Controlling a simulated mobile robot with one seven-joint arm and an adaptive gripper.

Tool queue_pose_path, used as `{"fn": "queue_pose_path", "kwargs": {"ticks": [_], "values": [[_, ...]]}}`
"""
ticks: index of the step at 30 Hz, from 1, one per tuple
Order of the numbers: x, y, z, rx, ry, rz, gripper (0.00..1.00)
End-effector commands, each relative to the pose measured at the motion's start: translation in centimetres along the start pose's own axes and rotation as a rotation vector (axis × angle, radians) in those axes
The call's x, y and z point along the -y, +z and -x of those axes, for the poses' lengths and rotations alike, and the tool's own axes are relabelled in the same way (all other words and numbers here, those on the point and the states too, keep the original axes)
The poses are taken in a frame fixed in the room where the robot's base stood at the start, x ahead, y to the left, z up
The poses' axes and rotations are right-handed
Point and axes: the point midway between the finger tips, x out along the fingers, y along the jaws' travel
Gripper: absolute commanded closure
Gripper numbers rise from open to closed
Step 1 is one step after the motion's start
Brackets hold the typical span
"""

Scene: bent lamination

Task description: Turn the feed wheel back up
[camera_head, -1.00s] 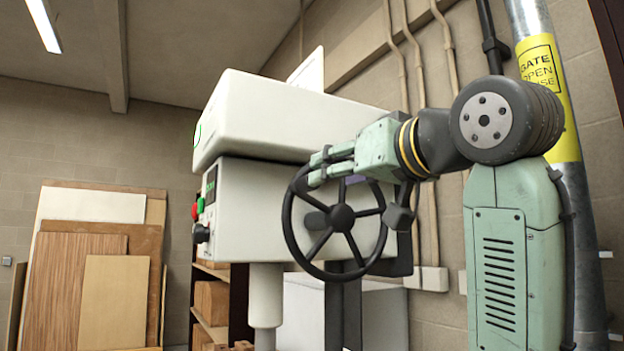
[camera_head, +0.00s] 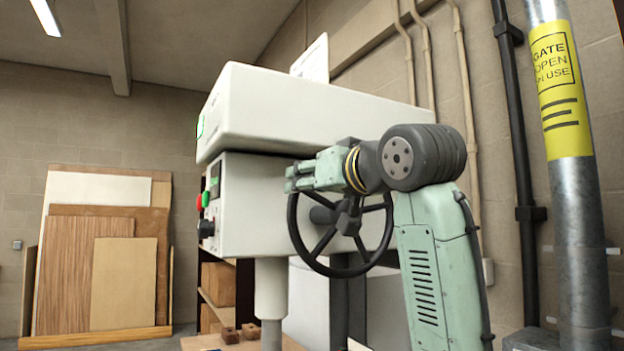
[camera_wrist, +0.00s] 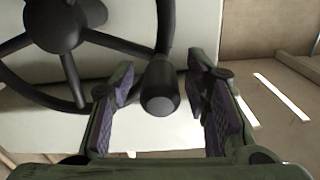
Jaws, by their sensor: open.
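The feed wheel (camera_head: 346,224) is a black spoked handwheel on the side of a pale grey machine (camera_head: 250,220). In the head view my gripper (camera_head: 289,179) is at the wheel's upper left, and the arm covers the upper part of the rim. The wheel also shows in the wrist view (camera_wrist: 60,28), with its hub at the upper left. There its dark handle knob (camera_wrist: 160,90) sticks out from the rim and lies between the two open fingers. Gaps show on both sides, so neither finger seems to touch it. The knob cannot be made out in the head view.
A galvanised post (camera_head: 582,220) with a yellow sign (camera_head: 560,90) stands at the right, near my arm. Wood panels (camera_head: 120,285) lean on the wall at the left. A table with small wooden blocks (camera_head: 229,335) shows below the machine. The floor at the left is clear.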

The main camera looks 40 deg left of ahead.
Motion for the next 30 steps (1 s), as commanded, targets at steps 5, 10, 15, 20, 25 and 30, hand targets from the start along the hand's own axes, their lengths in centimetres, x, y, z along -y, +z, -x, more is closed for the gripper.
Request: {"fn": "queue_pose_path", "kwargs": {"ticks": [5,10,15,20,25,30], "values": [[0.0,0.03,0.01,0.0,0.0,0.0,0.59],[0.01,0.02,0.03,0.0,0.0,0.0,0.71],[0.02,0.02,0.04,0.0,0.0,0.0,0.82],[0.02,0.02,0.04,0.0,-0.001,0.0,0.93],[0.03,0.02,0.04,0.0,-0.001,0.0,1.0],[0.04,0.02,0.04,0.0,-0.001,0.0,1.0]]}}
